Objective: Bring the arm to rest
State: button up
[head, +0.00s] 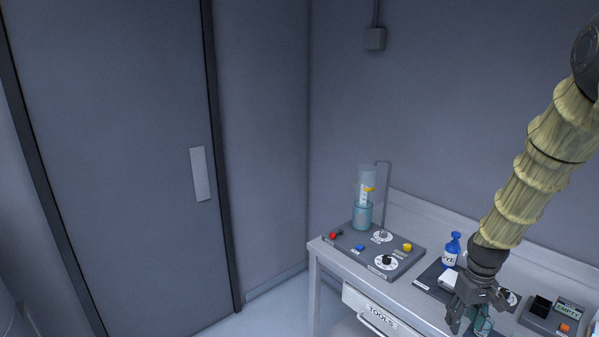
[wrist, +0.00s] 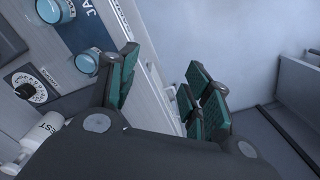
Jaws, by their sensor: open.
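My gripper (head: 471,310) is at the lower right of the head view, at the end of my sleeved arm, low over the front part of the workbench (head: 329,252). In the wrist view my gripper (wrist: 158,92) has its green-padded fingers spread apart with nothing between them. Beyond the gap are the bench front and pale floor. In the head view the gripper hides part of the bench top and whatever stands right behind it.
A device with a clear cylinder (head: 364,200) and knobs stands at the bench's left. A blue bottle (head: 452,250) stands behind my gripper, and a box with an EMPTY display (head: 570,309) is right. Two jars (wrist: 87,62) (wrist: 55,10) are near the fingers. The floor by the door (head: 120,150) is clear.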

jog(key=s+a+f+b, duration=0.1)
jog(key=s+a+f, duration=0.25)
jog(key=f, duration=0.35)
jog(key=s+a+f+b, duration=0.1)
jog(key=s+a+f, duration=0.1)
jog(key=s+f, duration=0.4)
jog(key=s+a+f+b, duration=0.2)
jog(key=s+a+f, duration=0.1)
jog(key=f, duration=0.6)
jog(key=s+a+f+b, duration=0.1)
jog(key=s+a+f, duration=0.2)
jog(key=s, duration=0.6)
jog(key=s+a+f+b, duration=0.1)
jog(key=s+a+f, duration=0.3)
jog(key=s, duration=0.5)
jog(key=s+a+f+m+b, duration=0.1)
jog(key=s+a+f+b, duration=0.1)
jog(key=s+a+f, duration=0.2)
jog(key=s+f, duration=0.3)
jog(key=s, duration=0.2)
jog(key=shift+s+a, duration=0.15)
jog(key=shift+s, duration=0.1)
jog(key=shift+c, duration=0.3)
